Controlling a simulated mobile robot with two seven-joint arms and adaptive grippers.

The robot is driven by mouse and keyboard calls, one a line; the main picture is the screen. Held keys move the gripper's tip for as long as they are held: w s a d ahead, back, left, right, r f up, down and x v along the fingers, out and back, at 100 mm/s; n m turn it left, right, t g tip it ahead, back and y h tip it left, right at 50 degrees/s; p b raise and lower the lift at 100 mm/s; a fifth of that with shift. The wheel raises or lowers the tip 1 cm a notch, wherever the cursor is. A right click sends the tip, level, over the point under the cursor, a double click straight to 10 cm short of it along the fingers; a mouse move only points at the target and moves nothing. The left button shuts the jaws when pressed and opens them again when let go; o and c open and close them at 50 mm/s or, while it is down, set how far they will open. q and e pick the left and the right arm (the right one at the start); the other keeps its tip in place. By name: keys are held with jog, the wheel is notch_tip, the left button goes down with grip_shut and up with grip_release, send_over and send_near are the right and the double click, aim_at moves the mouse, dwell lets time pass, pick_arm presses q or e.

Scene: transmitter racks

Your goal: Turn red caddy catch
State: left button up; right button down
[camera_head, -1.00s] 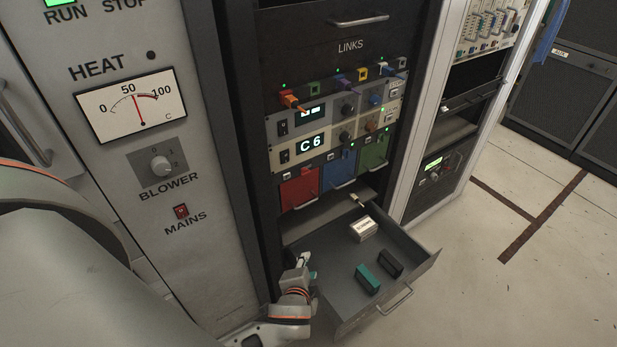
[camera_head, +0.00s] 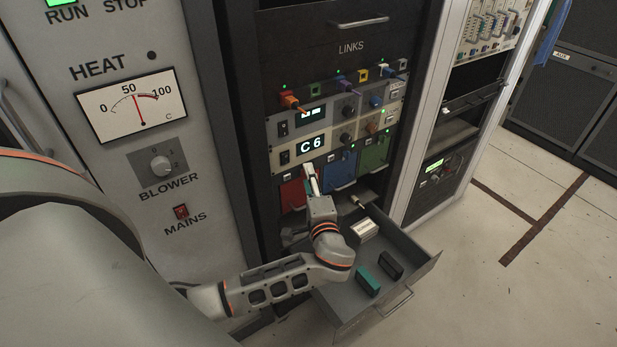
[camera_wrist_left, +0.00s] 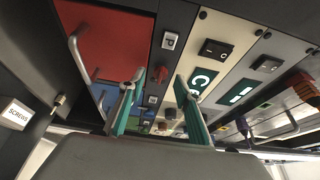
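The red caddy (camera_head: 292,194) sits at the left of the row of caddies under the C6 unit. It fills the upper left of the left wrist view (camera_wrist_left: 108,42), with its metal handle at its left. My left gripper (camera_head: 311,174) is in front of the red caddy's upper right part. My right gripper is not in view.
The blue caddy (camera_head: 339,170) and green caddy (camera_head: 374,153) stand to the right. An open drawer (camera_head: 345,308) juts out below, holding a white box (camera_head: 364,229), a teal block (camera_head: 368,281) and a black block (camera_head: 390,264). Cables and knobs sit above.

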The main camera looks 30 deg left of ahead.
pick_arm(q)
jog(key=shift+w+a, duration=0.3)
jog(key=shift+a, duration=0.05)
grip_shut()
